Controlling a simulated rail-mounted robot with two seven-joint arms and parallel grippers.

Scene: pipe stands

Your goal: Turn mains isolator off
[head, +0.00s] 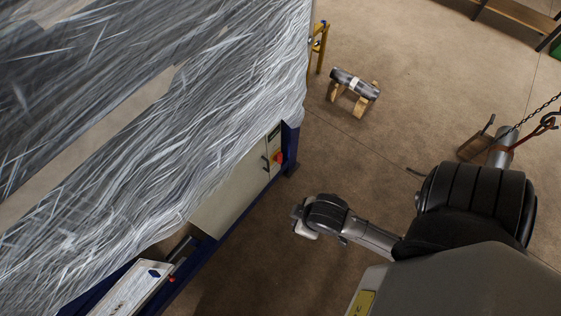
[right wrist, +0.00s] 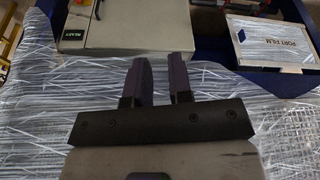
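The mains isolator, a red switch (head: 278,158), is on the end of a beige cabinet (head: 235,192) under the film-wrapped machine in the head view. I cannot read its position. My right gripper (head: 299,214) hangs below and right of the switch in the head view, apart from the cabinet. In the right wrist view its two dark fingers (right wrist: 160,82) stand apart with nothing between them. My left gripper is not in view.
Clear film (head: 200,100) drapes over the machine. A blue frame post (head: 290,148) stands beside the switch. A pipe on wooden stands (head: 354,84) and a yellow stand (head: 319,45) are behind. The floor between is clear.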

